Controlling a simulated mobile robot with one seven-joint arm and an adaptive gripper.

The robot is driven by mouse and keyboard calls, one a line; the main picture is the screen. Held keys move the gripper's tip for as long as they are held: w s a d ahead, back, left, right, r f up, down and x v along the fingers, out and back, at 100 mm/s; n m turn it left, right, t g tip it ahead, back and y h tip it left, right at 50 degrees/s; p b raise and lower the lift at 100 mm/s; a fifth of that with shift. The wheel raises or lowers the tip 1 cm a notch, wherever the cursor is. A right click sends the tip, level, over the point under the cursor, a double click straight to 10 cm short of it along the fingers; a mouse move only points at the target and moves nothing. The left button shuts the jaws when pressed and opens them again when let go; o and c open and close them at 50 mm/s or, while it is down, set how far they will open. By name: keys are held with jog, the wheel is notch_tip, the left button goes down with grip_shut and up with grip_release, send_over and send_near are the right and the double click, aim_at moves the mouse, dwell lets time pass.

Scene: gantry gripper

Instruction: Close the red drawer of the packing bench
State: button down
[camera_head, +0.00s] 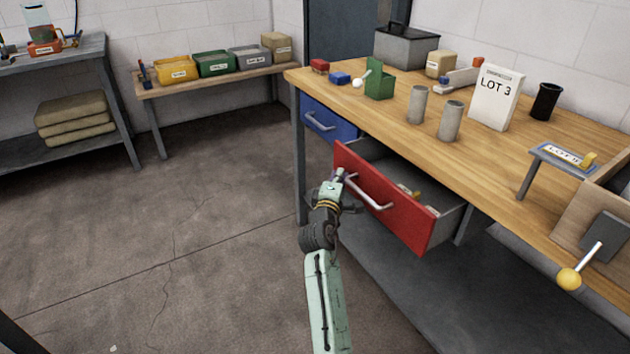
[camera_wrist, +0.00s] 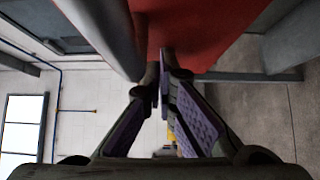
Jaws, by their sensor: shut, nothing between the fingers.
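The red drawer (camera_head: 385,215) hangs pulled out from under the wooden packing bench (camera_head: 400,100), with a few small items visible inside. A light metal bar handle (camera_head: 370,192) runs across its front. My gripper (camera_head: 338,176) is shut and empty at the left part of the drawer front, close to the handle's left end. In the wrist view the fingertips (camera_wrist: 166,62) point at the red drawer front (camera_wrist: 205,30), with the grey handle bar (camera_wrist: 112,35) just left of them. I cannot tell whether the fingers touch the drawer.
A blue drawer (camera_head: 328,121) sits shut to the left of the red one. A lever with a yellow knob (camera_head: 569,279) juts out at right. Floor at left is clear.

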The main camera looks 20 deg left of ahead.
jog(key=w+d, duration=0.4)
jog(key=w, duration=0.1)
jog(key=w+d+p, duration=0.1)
jog(key=w+d, duration=0.1)
jog(key=w, duration=0.1)
jog(key=shift+w+d, duration=0.15)
jog(key=shift+d, duration=0.05)
jog(key=shift+d, duration=0.1)
